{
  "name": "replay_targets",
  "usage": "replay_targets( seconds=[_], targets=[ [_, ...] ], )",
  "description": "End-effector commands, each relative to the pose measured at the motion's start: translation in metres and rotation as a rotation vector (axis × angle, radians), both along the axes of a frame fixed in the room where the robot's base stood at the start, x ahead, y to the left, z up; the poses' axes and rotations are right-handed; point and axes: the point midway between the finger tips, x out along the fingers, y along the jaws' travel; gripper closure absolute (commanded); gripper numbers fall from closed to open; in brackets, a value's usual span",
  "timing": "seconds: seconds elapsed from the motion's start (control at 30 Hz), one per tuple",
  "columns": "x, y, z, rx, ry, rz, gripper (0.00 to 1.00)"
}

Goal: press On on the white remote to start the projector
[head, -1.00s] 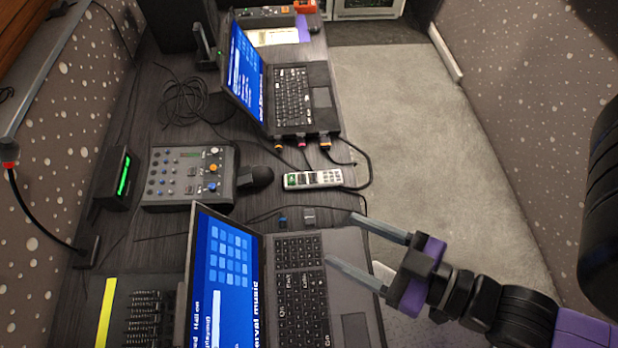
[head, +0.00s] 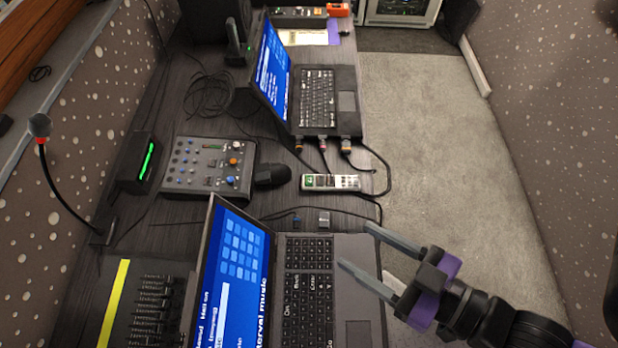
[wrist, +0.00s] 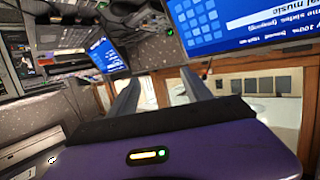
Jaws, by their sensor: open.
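The white remote (head: 331,182) lies on the dark desk between the two laptops, near the desk's right edge. It has a green button at its left end and darker buttons along its face; the labels are too small to read. My gripper (head: 355,246) is open and empty, its two grey fingers apart, over the right side of the near laptop. The remote is beyond the fingertips, apart from them. In the wrist view my gripper (wrist: 158,88) shows its two fingers spread, with nothing between them. I cannot make out the remote in the wrist view.
The near laptop (head: 308,290) and far laptop (head: 326,100) flank the remote. Cables (head: 375,170) curl around its right side. A small mixer (head: 208,165) and a black microphone (head: 271,177) are to its left. Grey carpet (head: 430,130) lies free right of the desk.

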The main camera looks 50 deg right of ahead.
Motion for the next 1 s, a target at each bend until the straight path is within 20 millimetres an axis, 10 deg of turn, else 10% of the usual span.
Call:
replay_targets(
  seconds=[0.27, 1.0],
  targets=[
    [0.0, 0.0, 0.0, 0.0, 0.0, 0.0, 1.0],
    [0.0, 0.0, 0.0, 0.0, 0.0, 0.0, 1.0]
  ],
)
